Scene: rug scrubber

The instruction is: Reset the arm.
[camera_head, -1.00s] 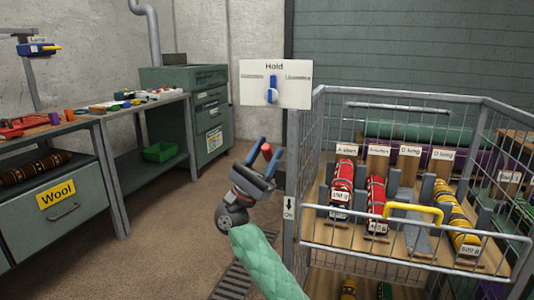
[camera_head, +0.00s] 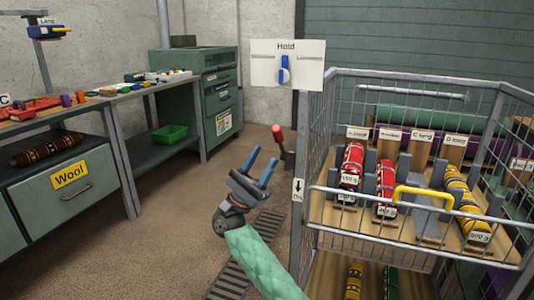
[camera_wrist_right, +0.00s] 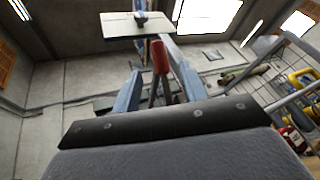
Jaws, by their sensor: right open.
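My right gripper (camera_head: 261,163) is open and empty, its two blue fingers pointing up and away. A lever with a red grip (camera_head: 277,134) stands just beyond the fingertips, beside the cage post. In the right wrist view the red grip (camera_wrist_right: 160,57) shows between the lines of the two fingers (camera_wrist_right: 158,82); the fingers are not closed on it. A white panel (camera_head: 300,76) marked "Hold" is above, with a blue pointer (camera_head: 284,70) standing upright. My left gripper is not in view.
A wire cage (camera_head: 330,215) with a yellow handle (camera_head: 423,195) holds several rolled rugs at the right. A workbench (camera_head: 122,93) and drawers marked "Wool" (camera_head: 70,176) are at the left. The floor between is clear, with a grate (camera_head: 262,232) near my arm.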

